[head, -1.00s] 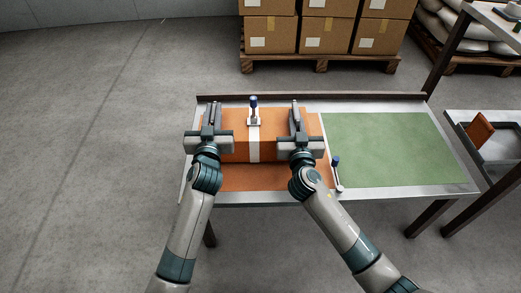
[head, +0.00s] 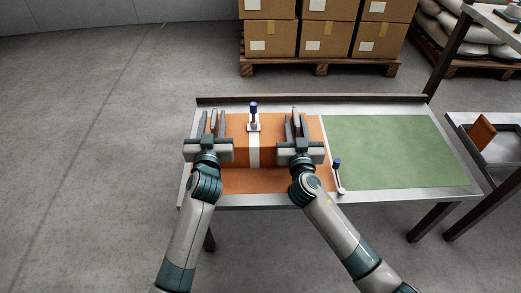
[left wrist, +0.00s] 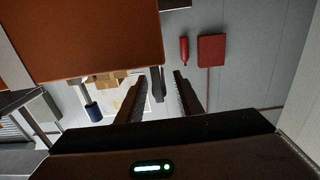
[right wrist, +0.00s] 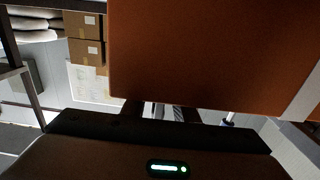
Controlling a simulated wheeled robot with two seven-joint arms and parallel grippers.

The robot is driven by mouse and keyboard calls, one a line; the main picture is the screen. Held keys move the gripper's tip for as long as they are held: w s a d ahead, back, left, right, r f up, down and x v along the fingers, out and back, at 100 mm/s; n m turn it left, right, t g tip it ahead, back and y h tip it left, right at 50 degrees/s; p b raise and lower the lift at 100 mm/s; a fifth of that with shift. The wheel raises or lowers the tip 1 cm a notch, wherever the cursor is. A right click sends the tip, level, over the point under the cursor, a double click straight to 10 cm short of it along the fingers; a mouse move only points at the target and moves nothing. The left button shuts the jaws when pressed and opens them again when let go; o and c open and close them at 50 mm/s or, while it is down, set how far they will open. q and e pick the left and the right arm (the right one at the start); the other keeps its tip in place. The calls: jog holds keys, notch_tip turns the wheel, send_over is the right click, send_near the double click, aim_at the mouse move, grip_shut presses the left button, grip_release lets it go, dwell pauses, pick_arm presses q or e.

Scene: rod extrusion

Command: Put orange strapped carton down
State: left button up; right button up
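The orange carton (head: 235,156) with a white strap (head: 253,155) rests on the orange mat (head: 240,181) on the left half of the table, as far as I can tell. My left gripper (head: 213,119) is at its left end, fingers spread. In the left wrist view the fingers (left wrist: 163,92) stand apart with an empty gap, and the carton (left wrist: 85,35) fills the upper left. My right gripper (head: 295,121) is at the carton's right end, fingers spread. In the right wrist view the carton (right wrist: 200,55) hides most of those fingers.
One blue-handled clamp (head: 253,112) stands behind the carton and another (head: 337,172) at the mat's right front. The green mat (head: 390,150) is bare. A tray (head: 500,145) with a brown piece stands to the right. Boxes on a pallet (head: 320,66) stand behind.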

pick_arm(q)
jog(key=s, duration=1.1)
jog(key=shift+s, duration=0.1)
pick_arm(e)
jog(key=shift+s, duration=0.1)
jog(key=s, duration=1.1)
jog(key=shift+s, duration=0.4)
